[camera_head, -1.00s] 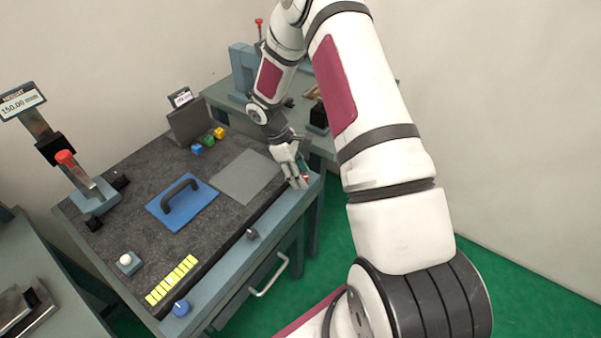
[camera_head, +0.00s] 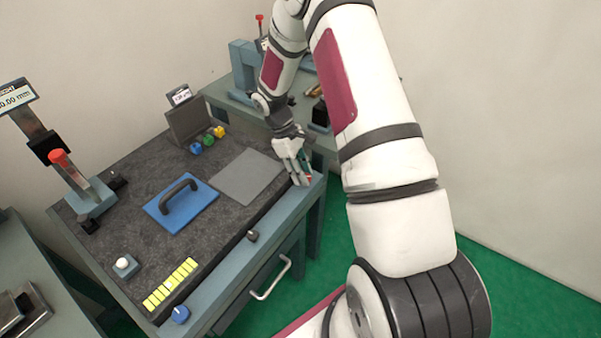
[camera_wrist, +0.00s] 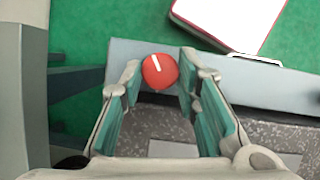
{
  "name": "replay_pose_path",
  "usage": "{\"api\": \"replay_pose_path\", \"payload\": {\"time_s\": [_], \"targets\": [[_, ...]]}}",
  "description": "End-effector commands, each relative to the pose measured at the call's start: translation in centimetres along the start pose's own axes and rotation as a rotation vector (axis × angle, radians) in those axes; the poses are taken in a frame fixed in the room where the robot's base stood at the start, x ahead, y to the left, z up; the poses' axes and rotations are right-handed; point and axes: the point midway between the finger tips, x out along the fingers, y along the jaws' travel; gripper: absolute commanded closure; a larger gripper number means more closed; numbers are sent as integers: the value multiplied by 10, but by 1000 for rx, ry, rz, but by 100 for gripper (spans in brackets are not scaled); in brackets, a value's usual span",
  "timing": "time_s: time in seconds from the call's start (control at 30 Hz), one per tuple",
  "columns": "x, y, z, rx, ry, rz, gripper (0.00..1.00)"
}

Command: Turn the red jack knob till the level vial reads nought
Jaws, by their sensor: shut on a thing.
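The red jack knob (camera_wrist: 159,71) is round with a white line across its face, tilted slightly to the upper left, in the wrist view. It sits on the grey-blue front rail of the bench. My gripper (camera_wrist: 158,82) has its green-lined fingers on either side of the knob and is shut on it. In the head view my gripper (camera_head: 301,179) is at the right end of the rail, with only a sliver of red showing by the fingertips. I cannot make out a level vial for certain. A small display (camera_head: 181,96) stands at the back, its reading too small to tell.
On the bench are a blue plate (camera_head: 180,212) with a dark handle, a grey plate (camera_head: 246,176), small coloured cubes and yellow blocks (camera_head: 170,284). A blue knob (camera_head: 180,314) is at the rail's near end. A gauge stand (camera_head: 92,200) is at left. Another bench stands behind.

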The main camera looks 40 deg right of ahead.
Motion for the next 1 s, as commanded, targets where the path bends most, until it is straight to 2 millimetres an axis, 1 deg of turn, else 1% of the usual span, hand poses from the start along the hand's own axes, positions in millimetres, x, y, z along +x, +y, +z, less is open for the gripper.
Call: {"api": "replay_pose_path", "payload": {"time_s": [0.2,0.5,1.0], "targets": [[1,2,-1,132,0,-54,98],[1,2,0,240,0,-100,98],[0,2,0,259,0,-108,99]]}}
